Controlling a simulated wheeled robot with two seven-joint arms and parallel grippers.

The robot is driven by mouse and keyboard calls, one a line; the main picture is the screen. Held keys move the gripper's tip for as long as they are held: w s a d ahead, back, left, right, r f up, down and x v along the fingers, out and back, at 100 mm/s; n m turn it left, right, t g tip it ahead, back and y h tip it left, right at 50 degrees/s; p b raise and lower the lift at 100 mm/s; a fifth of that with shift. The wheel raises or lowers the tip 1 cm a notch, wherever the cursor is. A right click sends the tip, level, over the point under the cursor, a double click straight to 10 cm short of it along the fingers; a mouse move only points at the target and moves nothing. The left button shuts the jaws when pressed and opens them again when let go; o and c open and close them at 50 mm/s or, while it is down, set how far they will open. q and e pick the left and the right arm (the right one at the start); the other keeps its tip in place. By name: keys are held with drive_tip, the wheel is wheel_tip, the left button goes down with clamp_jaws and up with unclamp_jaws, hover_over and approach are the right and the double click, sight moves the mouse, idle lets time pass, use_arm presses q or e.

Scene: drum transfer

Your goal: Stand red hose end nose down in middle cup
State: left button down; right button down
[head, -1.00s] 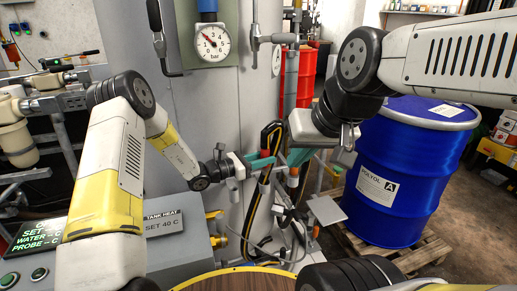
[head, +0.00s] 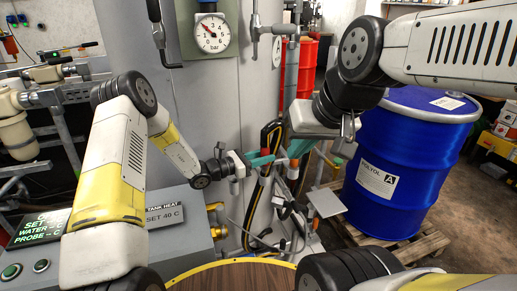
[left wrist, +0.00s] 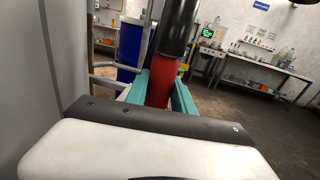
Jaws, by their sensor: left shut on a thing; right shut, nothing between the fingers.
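My left gripper (head: 262,161) has teal fingers and is shut on the red hose end. In the left wrist view the red hose end (left wrist: 163,83) stands between the teal fingers (left wrist: 160,92), with a black hose running up from it. In the head view the red is mostly hidden by the fingers. My right gripper (head: 299,148) is shut and empty, just right of the left one and close to it. I cannot make out the middle cup; the grippers and hoses crowd that area.
A blue drum (head: 405,160) stands on a wooden pallet (head: 425,243) at right. A grey tank (head: 232,95) with a pressure gauge (head: 210,33) is behind the grippers. A black and yellow hose (head: 251,215) hangs beside it. A brown round top (head: 235,278) is at the front.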

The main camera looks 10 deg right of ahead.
use_arm(q)
drive_tip(key=shift+f, duration=0.15)
drive_tip(key=shift+f, duration=0.5)
drive_tip(key=shift+f, duration=0.2)
drive_tip(key=shift+f, duration=1)
drive_tip(key=shift+f, duration=0.15)
drive_tip(key=c, duration=1)
unclamp_jaws()
drive_tip(key=v, duration=0.8)
